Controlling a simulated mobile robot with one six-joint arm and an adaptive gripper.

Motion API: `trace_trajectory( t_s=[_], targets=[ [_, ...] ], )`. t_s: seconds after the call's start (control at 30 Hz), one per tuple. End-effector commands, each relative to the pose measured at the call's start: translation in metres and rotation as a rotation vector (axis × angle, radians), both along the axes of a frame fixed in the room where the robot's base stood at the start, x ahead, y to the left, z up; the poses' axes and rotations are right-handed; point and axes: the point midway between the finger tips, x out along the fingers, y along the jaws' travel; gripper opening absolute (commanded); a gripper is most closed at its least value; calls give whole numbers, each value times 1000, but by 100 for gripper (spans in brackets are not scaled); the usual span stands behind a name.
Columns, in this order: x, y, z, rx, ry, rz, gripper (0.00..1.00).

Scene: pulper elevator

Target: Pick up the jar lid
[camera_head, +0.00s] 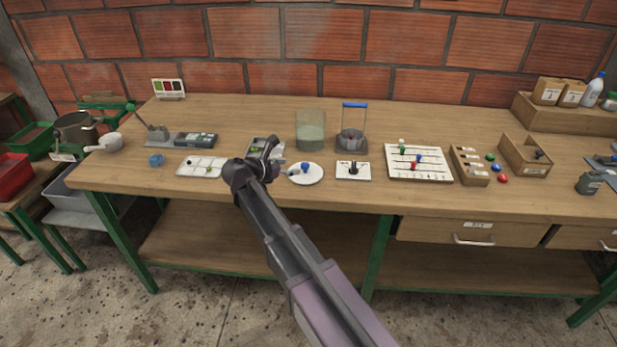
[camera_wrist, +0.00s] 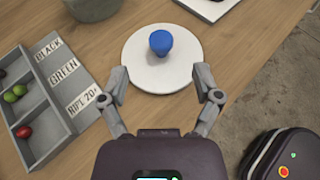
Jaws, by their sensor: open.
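The jar lid (camera_head: 314,177) is a flat white disc with a blue knob (camera_head: 305,167), lying on the wooden bench. In the wrist view the lid (camera_wrist: 141,73) lies just beyond and between my fingertips, its blue knob (camera_wrist: 160,42) upright and farther out. My gripper (camera_wrist: 162,82) is open and empty, with one finger on each side of the lid's near part; I cannot tell its height above the lid. In the head view my gripper (camera_head: 268,158) is left of the lid, partly hiding the sorting tray. A clear jar (camera_head: 310,128) stands behind the lid.
A grey sorting tray (camera_wrist: 72,101) with labels and small red and green fruits lies left of the lid. A blue-handled container (camera_head: 352,139) stands behind right. A white plate with a dark piece (camera_head: 353,171) and a bead board (camera_head: 419,164) lie to the right.

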Motion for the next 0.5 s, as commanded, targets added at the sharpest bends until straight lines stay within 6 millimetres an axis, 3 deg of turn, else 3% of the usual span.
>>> trace_trajectory(
  t_s=[0.2,0.5],
  targets=[
    [12,-11,-7,1,-1,0,82],
    [12,-12,-7,0,0,1,82]
  ],
)
